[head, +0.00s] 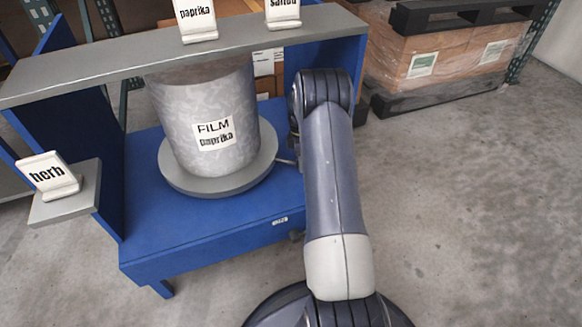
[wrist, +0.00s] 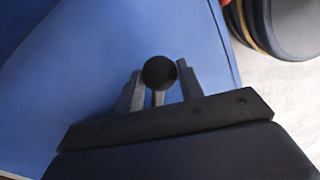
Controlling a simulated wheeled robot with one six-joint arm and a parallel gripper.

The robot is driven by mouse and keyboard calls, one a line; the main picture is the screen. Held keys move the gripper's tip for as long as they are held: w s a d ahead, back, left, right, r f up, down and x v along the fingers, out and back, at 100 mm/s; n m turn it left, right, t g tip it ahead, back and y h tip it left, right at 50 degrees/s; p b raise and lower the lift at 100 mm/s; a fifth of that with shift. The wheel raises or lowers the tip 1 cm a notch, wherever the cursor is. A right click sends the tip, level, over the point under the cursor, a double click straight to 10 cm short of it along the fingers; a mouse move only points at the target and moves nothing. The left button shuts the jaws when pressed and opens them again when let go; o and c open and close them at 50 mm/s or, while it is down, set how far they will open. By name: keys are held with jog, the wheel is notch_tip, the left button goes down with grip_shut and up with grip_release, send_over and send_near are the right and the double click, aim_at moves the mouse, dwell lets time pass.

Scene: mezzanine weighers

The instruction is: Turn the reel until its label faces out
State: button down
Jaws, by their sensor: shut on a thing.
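The reel (head: 178,108) is a wide grey mottled cylinder standing upright on a round grey turntable (head: 222,184) in a blue stand. Its white label (head: 213,134), reading "FILM paprika", shows toward the head camera, a little right of the middle of the reel's visible side. A thin rod (head: 286,161) runs from the turntable's right edge toward my arm. In the wrist view my gripper (wrist: 159,84) is shut on a black round knob (wrist: 159,71), with one finger on each side. My arm hides the gripper and knob in the head view.
A grey shelf (head: 110,72) spans above the reel and carries "paprika" (head: 196,18) and "salted" cards. An "herb" card (head: 48,176) stands on a side ledge at left. Wrapped boxes (head: 450,55) on a pallet stand at the back right. The floor at right is clear.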

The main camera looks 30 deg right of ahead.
jog(key=shift+w+d+n, duration=0.3)
jog(key=shift+w+d, duration=0.1)
jog(key=shift+w, duration=0.25)
jog(key=shift+w, duration=0.1)
jog(key=c, duration=0.9)
grip_release()
jog(key=shift+c, duration=0.2)
jog(key=shift+r, duration=0.1)
notch_tip(320, 180, up, 10)
jog(key=w+p, duration=0.2)
jog(key=p, duration=0.1)
jog(key=shift+d+r, duration=0.25)
jog(key=shift+d, duration=0.1)
